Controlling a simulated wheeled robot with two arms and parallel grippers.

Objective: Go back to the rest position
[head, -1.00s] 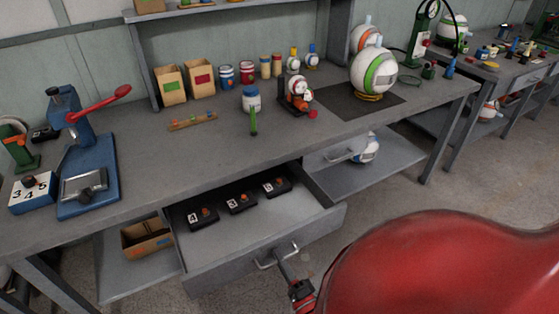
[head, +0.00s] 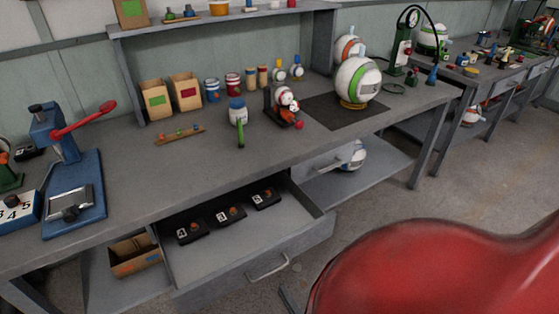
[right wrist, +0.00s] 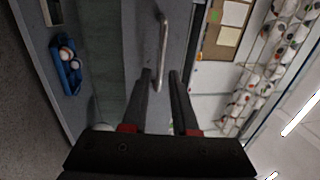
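The grey drawer (head: 225,258) under the workbench stands pulled open, with its handle (head: 268,266) on the front. Three black blocks with numbered labels and orange knobs lie inside, one of them (head: 229,216) in the middle. My right gripper (head: 290,298) shows only as a small dark part at the bottom of the head view, below the handle. My left gripper is not in view.
The workbench (head: 165,165) holds a blue press (head: 72,180), jars, a figure and a large striped ball (head: 358,80). A cardboard box (head: 135,256) sits on the lower shelf left of the drawer. Open floor (head: 470,200) lies to the right.

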